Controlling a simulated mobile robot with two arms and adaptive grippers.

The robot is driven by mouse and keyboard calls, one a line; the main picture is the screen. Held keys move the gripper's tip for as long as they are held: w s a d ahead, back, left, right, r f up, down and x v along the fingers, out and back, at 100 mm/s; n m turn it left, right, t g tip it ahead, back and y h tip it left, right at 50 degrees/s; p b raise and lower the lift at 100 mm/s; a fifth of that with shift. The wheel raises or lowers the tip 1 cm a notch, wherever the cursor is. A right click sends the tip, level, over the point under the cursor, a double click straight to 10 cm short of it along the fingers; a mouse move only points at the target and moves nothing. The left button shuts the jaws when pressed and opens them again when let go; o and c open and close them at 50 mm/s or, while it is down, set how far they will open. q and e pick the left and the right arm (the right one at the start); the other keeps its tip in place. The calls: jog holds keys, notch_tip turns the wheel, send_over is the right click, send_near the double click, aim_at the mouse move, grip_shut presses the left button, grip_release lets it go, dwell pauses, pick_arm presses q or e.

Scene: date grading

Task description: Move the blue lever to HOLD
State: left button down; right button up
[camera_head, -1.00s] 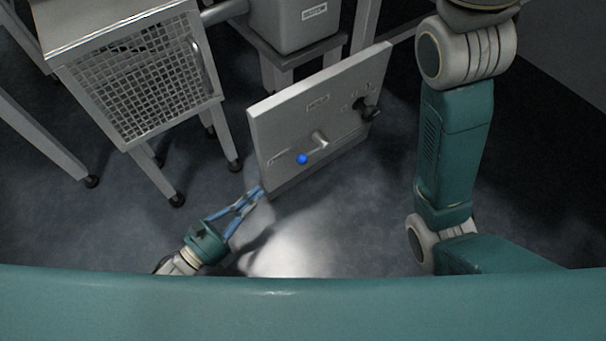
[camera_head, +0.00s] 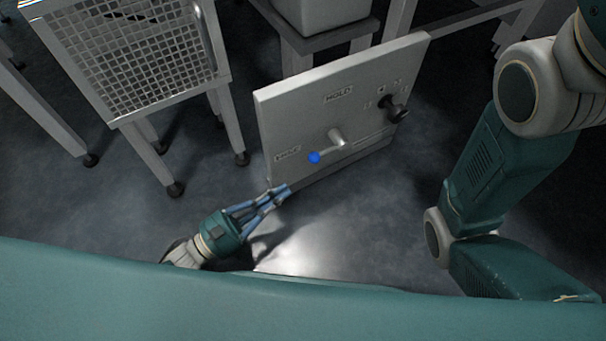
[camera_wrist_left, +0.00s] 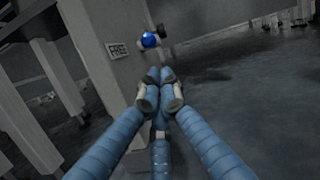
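The blue lever knob (camera_head: 314,157) sits at the end of a short grey lever arm (camera_head: 336,142) on an upright grey panel (camera_head: 285,110). The lever points left and slightly down, toward the label at the panel's left edge. The HOLD label (camera_head: 338,94) is above the pivot. My left gripper (camera_head: 283,190) is just below and left of the knob, near the panel's lower left corner, apart from the lever. Its blue fingers come together at the tips with nothing visible between them. In the left wrist view the knob (camera_wrist_left: 150,40) is beyond the fingertips (camera_wrist_left: 158,80), beside the FREE label (camera_wrist_left: 118,49). My right gripper is out of view.
A black rotary knob (camera_head: 397,112) is on the panel's right side. A grey box (camera_head: 320,12) on a stand is behind the panel. The floor in front of the panel is clear.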

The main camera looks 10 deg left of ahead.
pick_arm(q)
jog(key=x, duration=0.9)
jog(key=shift+w+d+p, duration=0.15)
jog(key=shift+d+p, duration=0.1)
jog(key=shift+p, duration=0.1)
